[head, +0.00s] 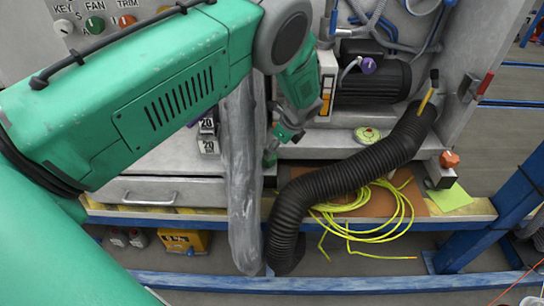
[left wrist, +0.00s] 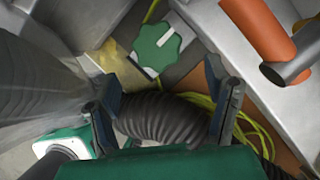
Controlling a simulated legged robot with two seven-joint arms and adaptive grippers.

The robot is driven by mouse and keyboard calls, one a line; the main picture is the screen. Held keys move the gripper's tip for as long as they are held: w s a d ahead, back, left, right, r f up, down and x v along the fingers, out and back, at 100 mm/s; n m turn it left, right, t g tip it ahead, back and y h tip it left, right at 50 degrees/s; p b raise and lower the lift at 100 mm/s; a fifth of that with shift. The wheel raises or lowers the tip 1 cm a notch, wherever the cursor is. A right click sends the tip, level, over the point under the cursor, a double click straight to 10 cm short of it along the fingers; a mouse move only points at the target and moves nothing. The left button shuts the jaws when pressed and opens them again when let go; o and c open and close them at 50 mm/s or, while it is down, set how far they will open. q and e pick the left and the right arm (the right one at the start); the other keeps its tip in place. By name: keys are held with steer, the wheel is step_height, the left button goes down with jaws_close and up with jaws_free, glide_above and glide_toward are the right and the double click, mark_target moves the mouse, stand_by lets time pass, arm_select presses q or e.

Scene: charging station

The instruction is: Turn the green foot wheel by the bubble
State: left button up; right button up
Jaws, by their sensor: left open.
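The green foot wheel (left wrist: 158,47) is a lobed knob on a pale block in the left wrist view. In the head view a small green part of it (head: 269,159) shows just below my left gripper (head: 285,136). My left gripper also shows in the left wrist view (left wrist: 160,78), its two dark fingers spread apart and empty. The wheel lies beyond the fingertips, and I see no contact. The bubble (head: 367,134) is a round yellow-green level on the grey machine base, right of the gripper. My right gripper is not in view.
A black ribbed hose (head: 340,178) curves close by and passes between the fingers in the left wrist view (left wrist: 160,118). A grey wrapped tube (head: 243,180) hangs left of the gripper. A yellow cable (head: 375,222) lies coiled. An orange foot wheel (head: 449,159) stands at the right corner.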

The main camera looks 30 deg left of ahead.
arm_select(q)
steer(key=x, duration=0.4)
steer(key=a+x, duration=0.1)
steer(key=x, duration=0.1)
steer(key=shift+s+a+r, duration=0.1)
steer(key=shift+a+r, duration=0.05)
steer(key=shift+a, duration=0.05)
steer(key=shift+d+b, duration=0.3)
steer(key=shift+d, duration=0.4)
steer(key=shift+a, duration=0.1)
steer(key=c, duration=1)
steer(key=shift+a, duration=0.45)
steer(key=shift+c, duration=0.6)
steer(key=shift+d, duration=0.1)
